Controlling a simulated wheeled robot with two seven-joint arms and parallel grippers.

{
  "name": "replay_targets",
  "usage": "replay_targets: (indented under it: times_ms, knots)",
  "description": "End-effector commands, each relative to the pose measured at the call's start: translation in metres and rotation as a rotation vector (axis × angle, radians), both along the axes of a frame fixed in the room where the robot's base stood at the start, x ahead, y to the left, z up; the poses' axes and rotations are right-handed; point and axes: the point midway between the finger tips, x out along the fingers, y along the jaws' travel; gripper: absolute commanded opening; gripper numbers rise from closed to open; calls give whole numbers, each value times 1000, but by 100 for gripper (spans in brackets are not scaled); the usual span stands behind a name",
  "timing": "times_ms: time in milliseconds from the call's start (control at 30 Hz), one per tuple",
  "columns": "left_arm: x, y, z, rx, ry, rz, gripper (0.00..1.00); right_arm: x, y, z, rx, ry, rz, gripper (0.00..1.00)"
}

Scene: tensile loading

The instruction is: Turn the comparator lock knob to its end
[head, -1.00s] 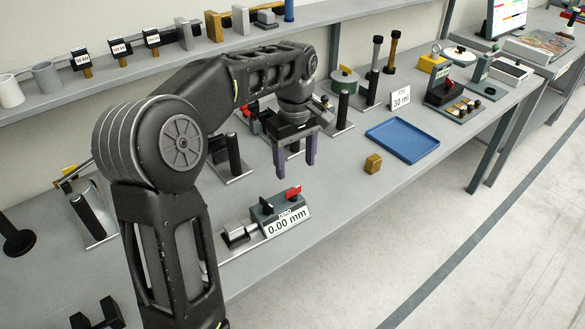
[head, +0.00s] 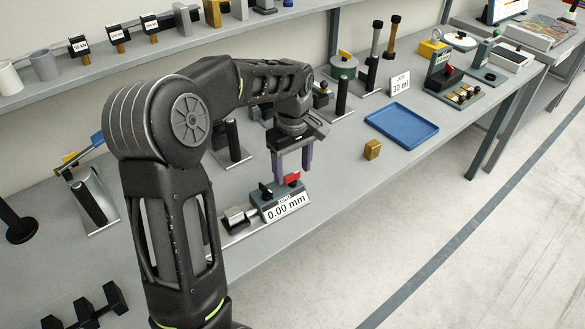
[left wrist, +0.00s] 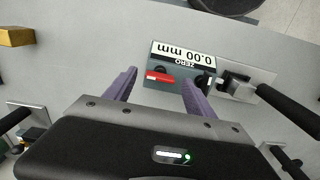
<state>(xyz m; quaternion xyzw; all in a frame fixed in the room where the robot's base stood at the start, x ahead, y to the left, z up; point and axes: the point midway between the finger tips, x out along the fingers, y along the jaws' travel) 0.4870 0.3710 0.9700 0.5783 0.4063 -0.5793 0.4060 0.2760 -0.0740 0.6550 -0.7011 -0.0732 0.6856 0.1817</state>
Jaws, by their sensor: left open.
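The comparator (head: 268,208) is a small grey block on the bench, with a white display reading 0.00 mm. On its top are a red lever-like knob (head: 292,179) and a black knob (head: 265,190); I cannot tell which is the lock knob. My left gripper (head: 293,170) points down over the comparator, its purple fingers apart and empty near the red knob. In the left wrist view the display (left wrist: 184,54) appears upside down. The red knob (left wrist: 160,77) lies between and beyond the fingers there, and the black knob (left wrist: 203,82) is near the right finger. My right gripper is not seen.
A metal anvil-like piece (head: 238,218) sits just left of the comparator. A brass block (head: 372,149) and a blue tray (head: 402,126) lie to the right. Black-handled posts stand behind and to the left. The bench is clear between comparator and brass block.

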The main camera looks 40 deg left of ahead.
Motion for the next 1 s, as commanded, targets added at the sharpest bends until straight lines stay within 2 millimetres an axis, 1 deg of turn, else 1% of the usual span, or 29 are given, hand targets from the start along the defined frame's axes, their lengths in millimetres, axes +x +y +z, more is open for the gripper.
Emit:
replay_targets:
  times_ms: [133,367,1000]
  knots:
    - [0,0,-8,0,0,0,64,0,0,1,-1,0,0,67]
    - [0,0,-8,0,-1,0,64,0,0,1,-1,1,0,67]
    - [0,0,-8,1,-1,0,11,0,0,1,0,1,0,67]
